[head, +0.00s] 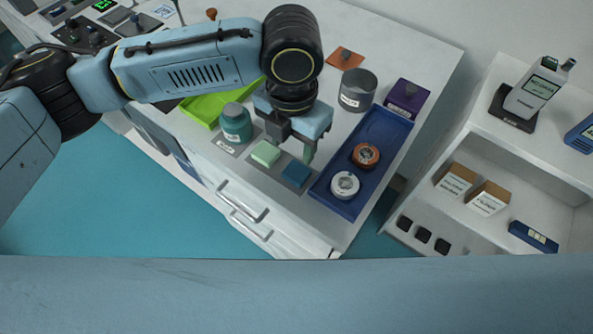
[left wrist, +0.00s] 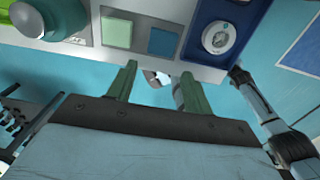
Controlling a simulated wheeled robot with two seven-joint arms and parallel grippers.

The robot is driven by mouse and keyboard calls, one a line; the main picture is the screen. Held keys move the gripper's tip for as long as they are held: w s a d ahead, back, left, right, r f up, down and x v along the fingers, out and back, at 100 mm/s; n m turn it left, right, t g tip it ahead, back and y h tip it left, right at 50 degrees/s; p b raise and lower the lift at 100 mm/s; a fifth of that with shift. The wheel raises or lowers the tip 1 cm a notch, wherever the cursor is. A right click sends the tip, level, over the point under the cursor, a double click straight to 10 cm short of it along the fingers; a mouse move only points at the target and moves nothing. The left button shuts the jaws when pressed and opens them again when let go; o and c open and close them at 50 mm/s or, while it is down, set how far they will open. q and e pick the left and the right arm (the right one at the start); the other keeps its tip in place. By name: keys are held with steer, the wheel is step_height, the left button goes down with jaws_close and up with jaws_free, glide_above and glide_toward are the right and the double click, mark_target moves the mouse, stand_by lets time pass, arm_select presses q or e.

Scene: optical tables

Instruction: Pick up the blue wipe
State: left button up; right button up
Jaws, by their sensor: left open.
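The blue wipe (head: 297,173) is a small dark-blue square lying flat on a grey mat near the front edge of the white bench. A light-green wipe (head: 265,153) lies to its left on the same mat. My left gripper (head: 291,150) is open and empty, above the mat beside the blue wipe. In the left wrist view, the open green fingers (left wrist: 158,76) show below the blue wipe (left wrist: 164,42), apart from it. My right gripper is not seen.
A blue tray (head: 376,135) with an orange-brown and a white round container stands right of the wipes. A teal-green jar (head: 236,122), a lime-green tray (head: 199,108), a grey can (head: 357,90) and a purple box (head: 407,96) are around. White shelves (head: 490,135) stand at right.

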mark_target(295, 172)
arm_select(q)
steer(key=f, duration=0.5)
steer(key=f+b, duration=0.1)
steer(key=f, duration=0.3)
steer(key=shift+w+d+f, duration=0.1)
steer(key=shift+d+f, duration=0.1)
steer(key=shift+f, duration=0.15)
steer(key=c, duration=0.7)
steer(key=shift+r, duration=0.1)
step_height(295, 172, up, 10)
steer(key=shift+p, duration=0.6)
